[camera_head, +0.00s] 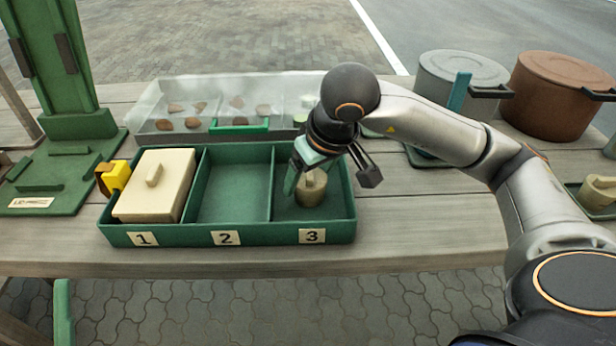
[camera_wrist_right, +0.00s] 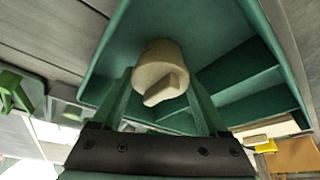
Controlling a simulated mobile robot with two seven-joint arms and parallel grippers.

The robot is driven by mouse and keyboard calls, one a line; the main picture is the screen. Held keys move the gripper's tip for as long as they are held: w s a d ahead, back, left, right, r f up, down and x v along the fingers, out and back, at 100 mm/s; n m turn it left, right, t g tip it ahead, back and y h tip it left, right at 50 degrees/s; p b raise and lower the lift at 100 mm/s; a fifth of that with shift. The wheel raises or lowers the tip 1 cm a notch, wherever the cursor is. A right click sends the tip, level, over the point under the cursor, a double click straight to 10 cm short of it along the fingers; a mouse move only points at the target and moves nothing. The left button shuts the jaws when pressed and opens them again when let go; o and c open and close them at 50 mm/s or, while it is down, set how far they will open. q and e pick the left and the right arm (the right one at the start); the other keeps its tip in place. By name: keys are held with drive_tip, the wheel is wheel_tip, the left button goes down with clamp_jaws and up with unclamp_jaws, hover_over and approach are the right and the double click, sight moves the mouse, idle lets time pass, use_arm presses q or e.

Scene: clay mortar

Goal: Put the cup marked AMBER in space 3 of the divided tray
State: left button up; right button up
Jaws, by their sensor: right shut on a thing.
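A small beige cup (camera_head: 311,189) with a knob or handle is inside space 3 of the green divided tray (camera_head: 180,236). No AMBER mark can be read on it. My right gripper (camera_head: 318,176) reaches down over space 3 and is shut on this cup. In the right wrist view the cup (camera_wrist_right: 158,62) sits between the two green fingers of the gripper (camera_wrist_right: 160,82), above the tray's green floor. Whether its base touches the floor is not clear. My left gripper is not in view.
Space 1 holds a beige lidded box (camera_head: 156,186); space 2 is empty. A yellow and brown object (camera_head: 114,176) is at the tray's left end. A clear bin (camera_head: 180,95) of small pieces stands behind. Grey (camera_head: 462,80) and brown (camera_head: 555,95) pots stand back right.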

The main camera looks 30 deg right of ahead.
sight(317, 186)
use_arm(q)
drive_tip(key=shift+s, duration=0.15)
use_arm(e)
drive_tip(key=shift+f, duration=0.15)
drive_tip(key=o, duration=1.3)
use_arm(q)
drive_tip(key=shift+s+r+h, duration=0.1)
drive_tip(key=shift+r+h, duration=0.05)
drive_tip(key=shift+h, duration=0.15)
use_arm(e)
drive_tip(key=shift+r, duration=0.5)
drive_tip(key=p+v, duration=0.2)
drive_tip(key=v, duration=0.4)
drive_tip(key=shift+s+r, duration=0.15)
drive_tip(key=shift+r, duration=0.15)
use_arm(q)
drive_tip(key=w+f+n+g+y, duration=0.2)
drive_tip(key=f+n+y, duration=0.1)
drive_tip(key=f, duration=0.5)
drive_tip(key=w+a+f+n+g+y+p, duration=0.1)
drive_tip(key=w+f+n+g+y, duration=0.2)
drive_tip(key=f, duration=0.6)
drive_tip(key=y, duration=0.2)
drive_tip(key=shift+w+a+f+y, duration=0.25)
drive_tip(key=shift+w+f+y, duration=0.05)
use_arm(e)
drive_tip(key=v, duration=0.4)
drive_tip(key=shift+s+r, duration=0.2)
drive_tip(key=shift+r, duration=0.15)
